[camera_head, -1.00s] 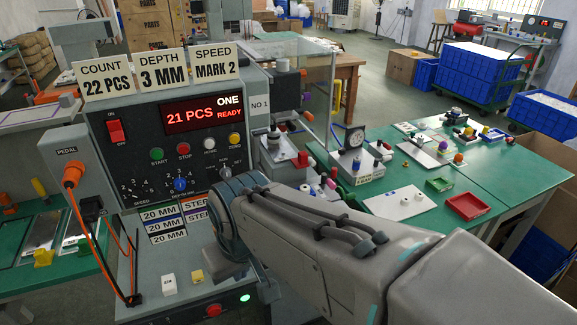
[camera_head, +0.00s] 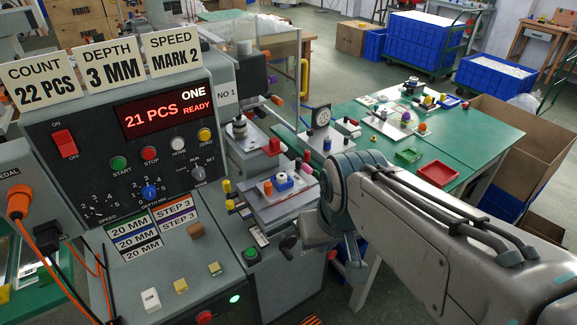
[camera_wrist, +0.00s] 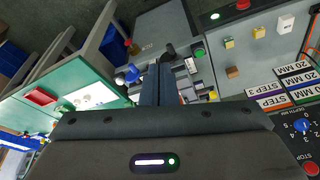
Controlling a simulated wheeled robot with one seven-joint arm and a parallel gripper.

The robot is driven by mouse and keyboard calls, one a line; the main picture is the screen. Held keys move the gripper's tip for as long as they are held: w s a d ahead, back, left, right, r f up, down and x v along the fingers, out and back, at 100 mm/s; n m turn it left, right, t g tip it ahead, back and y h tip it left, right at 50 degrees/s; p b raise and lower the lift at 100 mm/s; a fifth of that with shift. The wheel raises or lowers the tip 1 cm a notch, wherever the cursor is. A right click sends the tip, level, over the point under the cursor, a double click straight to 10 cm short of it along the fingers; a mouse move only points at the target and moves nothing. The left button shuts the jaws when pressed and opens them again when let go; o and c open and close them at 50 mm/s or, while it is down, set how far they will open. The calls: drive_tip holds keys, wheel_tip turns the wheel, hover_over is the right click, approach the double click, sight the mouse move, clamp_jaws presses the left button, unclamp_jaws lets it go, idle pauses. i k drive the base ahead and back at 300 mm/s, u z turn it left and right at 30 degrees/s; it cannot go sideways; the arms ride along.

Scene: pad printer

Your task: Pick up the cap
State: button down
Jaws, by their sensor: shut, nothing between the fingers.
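No piece is plainly marked as the cap. A small blue-and-white round piece (camera_head: 282,182) sits on the grey plate fixture (camera_head: 262,214) of the printer in the head view, and it may be the cap. My gripper shows in the wrist view as two dark fingers (camera_wrist: 158,84) closed together with nothing between them, above the fixture area. In the head view my arm's wrist hides the fingers. A blue piece (camera_wrist: 128,73) shows left of the fingers in the wrist view; I cannot tell whether it is the same one.
The printer's control panel (camera_head: 100,170) stands left of the fixture, with knobs and step labels. A black lever (camera_head: 288,242) juts out in front of the fixture.

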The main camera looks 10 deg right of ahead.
sight(281, 178)
drive_tip(key=k, duration=0.5)
drive_tip(key=u, duration=1.7)
drive_tip(key=i, duration=1.3)
drive_tip(key=z, duration=2.85)
drive_tip(key=i, duration=0.5)
drive_tip(key=z, duration=0.05)
